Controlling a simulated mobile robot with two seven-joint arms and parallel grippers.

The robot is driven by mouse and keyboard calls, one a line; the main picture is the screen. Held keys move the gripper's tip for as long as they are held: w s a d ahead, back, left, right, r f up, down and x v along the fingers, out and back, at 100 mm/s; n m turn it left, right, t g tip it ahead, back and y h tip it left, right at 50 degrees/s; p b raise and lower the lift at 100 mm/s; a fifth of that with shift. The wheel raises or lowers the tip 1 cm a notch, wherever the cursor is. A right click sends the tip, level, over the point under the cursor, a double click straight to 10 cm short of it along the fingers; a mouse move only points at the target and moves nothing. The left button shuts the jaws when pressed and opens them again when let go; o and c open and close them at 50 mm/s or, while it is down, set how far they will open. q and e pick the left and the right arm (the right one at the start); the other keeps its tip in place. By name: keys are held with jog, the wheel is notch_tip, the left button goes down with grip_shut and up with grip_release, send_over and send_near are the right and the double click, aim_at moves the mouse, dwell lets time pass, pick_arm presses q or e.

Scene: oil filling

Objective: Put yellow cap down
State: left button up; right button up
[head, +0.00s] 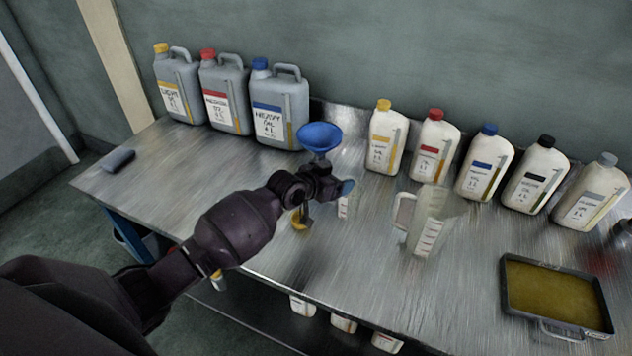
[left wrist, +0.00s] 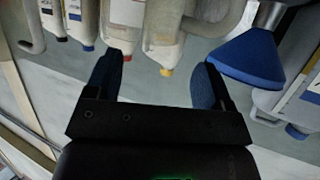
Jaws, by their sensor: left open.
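My left gripper (head: 326,198) is open above the middle of the metal table; it also shows in the left wrist view (left wrist: 157,80), with nothing seen between its blue fingertips. A small yellow round thing (head: 300,223) shows just below the gripper in the head view. It is partly hidden, and I cannot tell whether it is a loose cap. A yellow cap (head: 383,104) sits on a white bottle (head: 386,140) at the back; in the left wrist view this cap (left wrist: 166,72) appears beyond the fingers. Another yellow cap (head: 161,47) is on a grey can (head: 178,85).
A blue funnel (head: 320,137) is close behind the gripper. A clear measuring jug (head: 428,222) stands to its right. Several cans and bottles line the back. A tray of oil (head: 505,290) is at the right; a dark block (head: 118,159) lies at the left. Left front table is clear.

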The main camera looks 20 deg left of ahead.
pick_arm(q)
jog(key=v, duration=1.1)
jog(key=shift+p, duration=0.35)
jog(key=shift+a+r, duration=0.1)
jog(key=shift+r, duration=0.05)
jog(key=s+a+f+n+y, duration=0.2)
jog(key=s+f, duration=0.5)
jog(key=s, duration=0.5)
jog(key=s+a+f+n+y, duration=0.1)
jog(key=s+f+y, duration=0.3)
jog(key=s+f, duration=0.4)
jog(key=s, duration=0.4)
jog(key=shift+s+a+f+n+g, duration=0.15)
jog(key=shift+a+f+n+g, duration=0.15)
jog(key=shift+a+n, duration=0.1)
